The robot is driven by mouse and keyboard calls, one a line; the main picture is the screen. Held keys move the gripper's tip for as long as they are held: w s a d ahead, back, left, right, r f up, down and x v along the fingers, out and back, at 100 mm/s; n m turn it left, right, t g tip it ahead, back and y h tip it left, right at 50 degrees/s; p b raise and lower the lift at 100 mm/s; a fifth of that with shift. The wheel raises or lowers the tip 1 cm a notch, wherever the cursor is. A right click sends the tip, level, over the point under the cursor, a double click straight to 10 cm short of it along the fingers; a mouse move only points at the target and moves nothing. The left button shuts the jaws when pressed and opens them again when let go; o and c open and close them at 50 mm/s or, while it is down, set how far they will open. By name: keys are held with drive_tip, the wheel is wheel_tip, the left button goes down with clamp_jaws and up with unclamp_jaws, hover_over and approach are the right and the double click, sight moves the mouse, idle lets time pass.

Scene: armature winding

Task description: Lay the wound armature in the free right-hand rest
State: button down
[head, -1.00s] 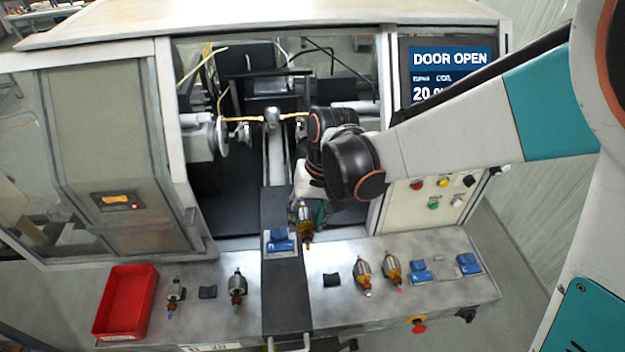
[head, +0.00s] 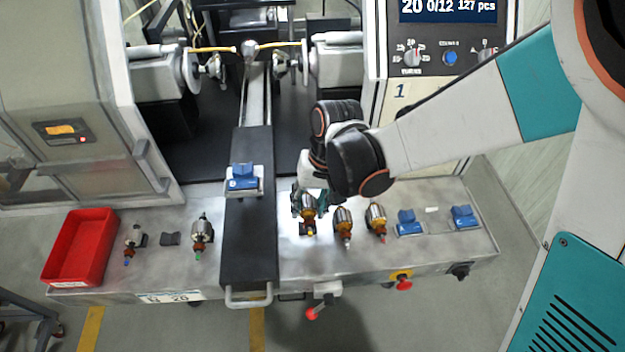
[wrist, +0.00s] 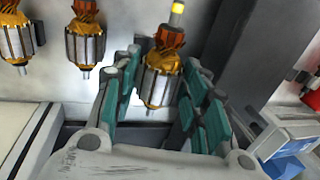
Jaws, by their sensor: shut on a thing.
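My gripper (head: 309,200) is shut on a wound armature (head: 309,213) with copper-orange windings. In the wrist view the armature (wrist: 160,78) sits between the teal finger pads, its yellow-tipped shaft end pointing away from my palm. It is at the free right-hand rest, a small dark block (head: 302,229) mostly hidden beneath it. I cannot tell whether the armature touches the rest. Two more wound armatures (head: 343,226) (head: 376,221) lie just to its right, and they also show in the wrist view (wrist: 85,42) (wrist: 17,38).
Empty blue holders (head: 408,222) (head: 463,215) stand farther right, and another blue holder (head: 242,181) is on the black slide (head: 250,245).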

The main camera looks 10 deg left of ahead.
drive_tip(key=shift+d+b+x, duration=0.2)
drive_tip(key=shift+b+x, duration=0.55)
drive_tip(key=shift+x, duration=0.3)
drive_tip(key=shift+d+b+x, duration=0.25)
drive_tip(key=shift+b+x, duration=0.55)
drive_tip(key=shift+x, duration=0.25)
drive_tip(key=shift+d+b+x, duration=0.2)
drive_tip(key=shift+b+x, duration=0.55)
drive_tip(key=shift+x, duration=0.3)
drive_tip(key=shift+w+f+b, duration=0.15)
drive_tip(key=shift+f+b, duration=0.15)
drive_tip(key=shift+f, duration=0.15)
drive_tip(key=c, duration=0.9)
unclamp_jaws()
drive_tip(key=shift+o, duration=0.2)
drive_tip(key=shift+r, duration=0.1)
